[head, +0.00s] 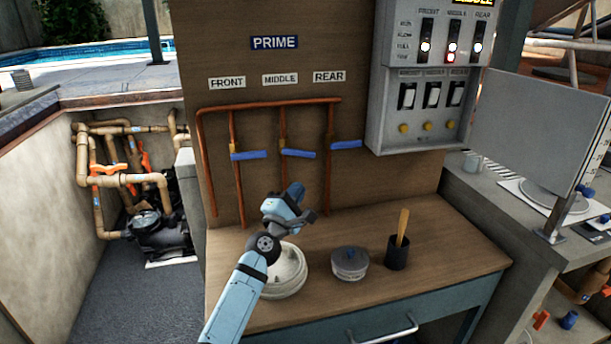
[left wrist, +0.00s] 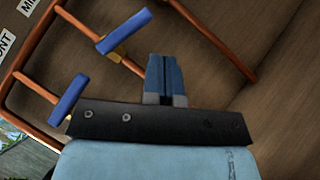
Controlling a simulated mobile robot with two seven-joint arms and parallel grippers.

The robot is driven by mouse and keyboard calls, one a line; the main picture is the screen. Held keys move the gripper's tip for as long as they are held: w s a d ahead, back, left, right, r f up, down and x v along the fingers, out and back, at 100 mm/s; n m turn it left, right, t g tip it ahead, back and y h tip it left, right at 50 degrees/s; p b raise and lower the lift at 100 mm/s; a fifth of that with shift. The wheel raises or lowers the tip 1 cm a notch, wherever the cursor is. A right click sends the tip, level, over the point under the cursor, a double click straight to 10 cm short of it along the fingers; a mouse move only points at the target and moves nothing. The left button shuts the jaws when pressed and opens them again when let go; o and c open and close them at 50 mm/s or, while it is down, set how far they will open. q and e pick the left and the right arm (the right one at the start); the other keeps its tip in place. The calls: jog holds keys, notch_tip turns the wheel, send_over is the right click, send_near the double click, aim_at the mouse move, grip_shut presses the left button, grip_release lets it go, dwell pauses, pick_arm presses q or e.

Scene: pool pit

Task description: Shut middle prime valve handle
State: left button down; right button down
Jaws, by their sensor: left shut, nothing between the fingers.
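The middle prime valve handle (head: 299,154) is a blue bar on the copper pipe under the MIDDLE label (head: 280,79). It lies crosswise to its upright pipe, its right end slightly lower. In the left wrist view the middle handle (left wrist: 124,31) is at the upper left, apart from the fingers. My left gripper (head: 297,191) is below the middle handle in the head view, not touching it. Its blue fingers (left wrist: 165,76) are together and empty in the left wrist view. My right gripper is not in view.
The front handle (head: 249,155) and rear handle (head: 346,145) sit on either side, both crosswise. A white round container (head: 287,274), a grey lidded tub (head: 350,262) and a black cup (head: 398,254) stand on the wooden bench (head: 455,245). A grey switch box (head: 432,95) is at upper right.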

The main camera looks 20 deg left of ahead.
pick_arm(q)
jog(key=v, duration=0.6)
dwell(0.4)
